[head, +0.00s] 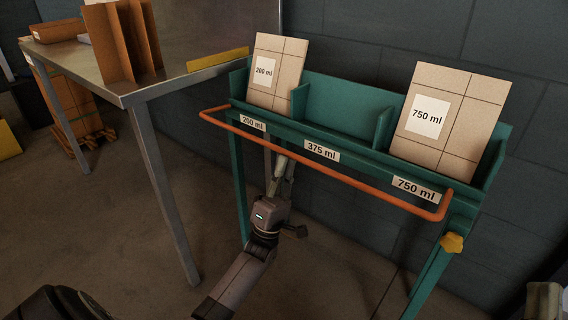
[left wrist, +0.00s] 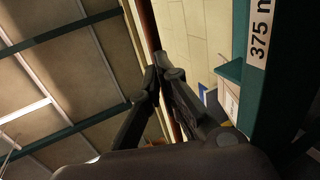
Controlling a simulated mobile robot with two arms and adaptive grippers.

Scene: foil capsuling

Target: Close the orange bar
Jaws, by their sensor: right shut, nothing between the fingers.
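The orange bar (head: 340,173) is a long rail with bent ends. It stands out in front of the green rack (head: 345,105), across its labelled front. My left gripper (head: 280,158) reaches up from below to the bar, left of its middle, with its fingertips at the bar. In the left wrist view its fingers (left wrist: 158,76) lie close together in line with the bar (left wrist: 146,28). I cannot tell whether they clasp it. My right gripper (head: 543,299) shows only in part at the bottom right corner, shut and away from the bar.
Cardboard packs labelled 200 ml (head: 276,75) and 750 ml (head: 451,115) stand in the outer bays; the middle bay looks empty. A yellow knob (head: 452,242) sits on the rack's right leg. A metal table (head: 160,88) stands to the left, with its leg near my left arm.

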